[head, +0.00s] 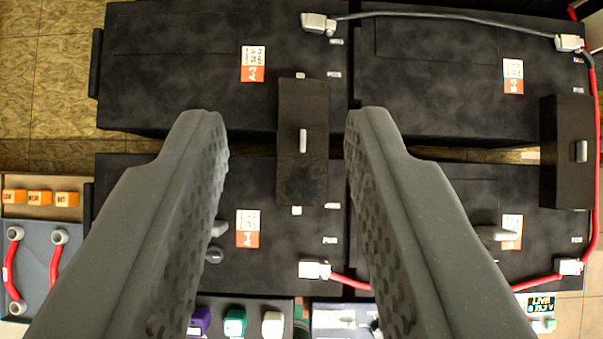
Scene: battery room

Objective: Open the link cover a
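A dark rectangular link cover (290,178) with a small pale handle (303,141) lies across the gap between two black batteries in the left column. It looks closed. My gripper (287,120) is open, its two grey textured fingers spread to the left and right of this cover. The fingers appear apart from the handle, and nothing is between them but the view of the cover. A second similar cover (568,180) with a grey handle bridges the right pair of batteries. I cannot read which cover is marked a.
Black batteries (180,60) fill the middle. Black cable (450,14) and red cable (592,110) run along the top and right, with metal clamps. A grey tray (35,260) with red leads and orange blocks (40,197) sit left. Coloured blocks (235,322) line the bottom.

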